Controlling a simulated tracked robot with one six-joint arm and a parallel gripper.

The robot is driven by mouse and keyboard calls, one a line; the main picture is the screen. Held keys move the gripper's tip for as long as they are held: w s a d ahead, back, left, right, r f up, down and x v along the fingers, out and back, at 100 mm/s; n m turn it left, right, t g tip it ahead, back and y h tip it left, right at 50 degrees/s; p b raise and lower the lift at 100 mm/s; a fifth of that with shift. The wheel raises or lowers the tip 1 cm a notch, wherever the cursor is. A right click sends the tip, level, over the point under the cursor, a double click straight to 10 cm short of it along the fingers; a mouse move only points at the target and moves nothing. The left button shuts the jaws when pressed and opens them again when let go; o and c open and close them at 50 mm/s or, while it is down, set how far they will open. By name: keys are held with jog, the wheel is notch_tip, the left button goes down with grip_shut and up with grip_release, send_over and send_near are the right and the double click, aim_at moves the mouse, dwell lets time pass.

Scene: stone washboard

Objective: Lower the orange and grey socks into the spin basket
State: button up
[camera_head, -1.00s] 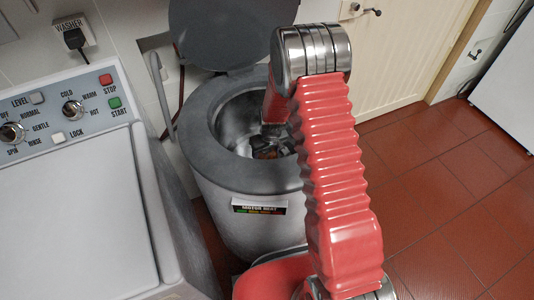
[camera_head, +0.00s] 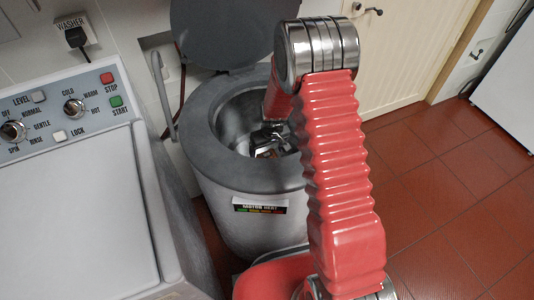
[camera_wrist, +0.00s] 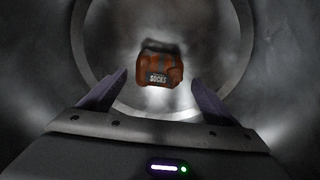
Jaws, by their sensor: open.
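The orange and grey socks (camera_wrist: 161,68) are a bundle with a "SOCKS" label, lying at the bottom of the spin basket in the wrist view. The metal spin basket (camera_head: 232,125) sits inside the round grey drum with its lid up. My gripper (camera_wrist: 153,90) is open, its two fingers apart on either side below the socks in the picture, and nothing is between them. In the head view my gripper (camera_head: 272,137) is inside the drum mouth, partly hidden by my arm. The socks are hard to make out there.
The drum's grey rim (camera_head: 215,165) surrounds the opening, and its raised lid (camera_head: 225,35) stands behind. A washer with a control panel (camera_head: 70,110) stands close on the left. Red tiled floor (camera_head: 440,200) is clear at the right.

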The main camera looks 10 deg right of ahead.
notch_tip(320, 180, up, 11)
jog(key=s, duration=0.2)
jog(key=shift+d+r, duration=0.2)
jog(key=shift+d, duration=0.05)
dwell(0.6)
jog(key=s+r+t, duration=0.1)
jog(key=s+r, duration=0.4)
jog(key=r, duration=0.4)
jog(key=s+r+t, duration=0.1)
jog(key=s+r, duration=0.4)
jog(key=r, duration=0.5)
jog(key=s+r+m, duration=0.1)
jog(key=s+r, duration=0.3)
jog(key=s, duration=0.4)
jog(key=s+r+m+t, duration=0.1)
jog(key=s+r, duration=0.4)
jog(key=s, duration=0.4)
jog(key=shift+s, duration=0.25)
